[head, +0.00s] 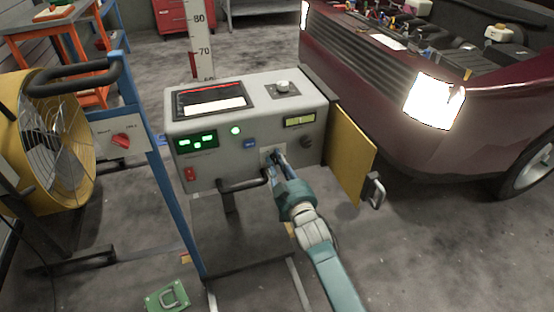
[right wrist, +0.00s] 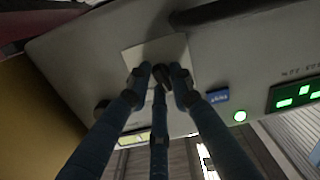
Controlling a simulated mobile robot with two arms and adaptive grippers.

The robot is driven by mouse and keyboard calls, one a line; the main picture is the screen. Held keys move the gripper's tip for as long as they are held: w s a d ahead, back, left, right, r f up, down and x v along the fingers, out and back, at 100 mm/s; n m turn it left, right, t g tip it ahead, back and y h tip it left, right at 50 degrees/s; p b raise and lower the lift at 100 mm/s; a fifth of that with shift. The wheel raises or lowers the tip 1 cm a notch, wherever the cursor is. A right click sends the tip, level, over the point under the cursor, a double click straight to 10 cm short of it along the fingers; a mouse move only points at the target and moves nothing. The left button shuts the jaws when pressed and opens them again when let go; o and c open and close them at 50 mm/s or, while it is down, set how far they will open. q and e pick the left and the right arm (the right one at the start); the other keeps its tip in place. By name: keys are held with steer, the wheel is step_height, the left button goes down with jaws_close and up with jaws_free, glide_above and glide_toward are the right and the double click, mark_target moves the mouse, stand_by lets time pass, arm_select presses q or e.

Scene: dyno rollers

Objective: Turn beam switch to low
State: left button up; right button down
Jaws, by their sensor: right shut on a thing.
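The grey console (head: 240,100) stands in the middle of the head view, with a pale switch plate (head: 265,152) on its front face. My right gripper (head: 277,157) reaches that plate from the front. In the right wrist view its fingers (right wrist: 160,78) close around a small dark switch (right wrist: 162,73) on the pale plate (right wrist: 150,50). The fingers hide most of the switch, and I cannot read its setting or any label. My left gripper is not in view.
A black handle (head: 243,184) juts out left of my right gripper. A yellow door (head: 350,150) stands open at the console's right. The red vehicle (head: 390,110) has lit headlights (head: 434,101). A yellow fan (head: 50,140) and a blue frame (head: 165,180) stand left.

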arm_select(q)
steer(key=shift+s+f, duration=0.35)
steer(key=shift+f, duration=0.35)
arm_select(e)
steer(key=shift+d+n, duration=0.15)
steer(key=shift+n, duration=2.65)
steer(key=shift+r, duration=0.1)
steer(key=c, duration=1.7)
jaws_free()
steer(key=shift+o, duration=0.2)
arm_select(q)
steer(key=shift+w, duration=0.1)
arm_select(e)
steer(key=v, duration=1.2)
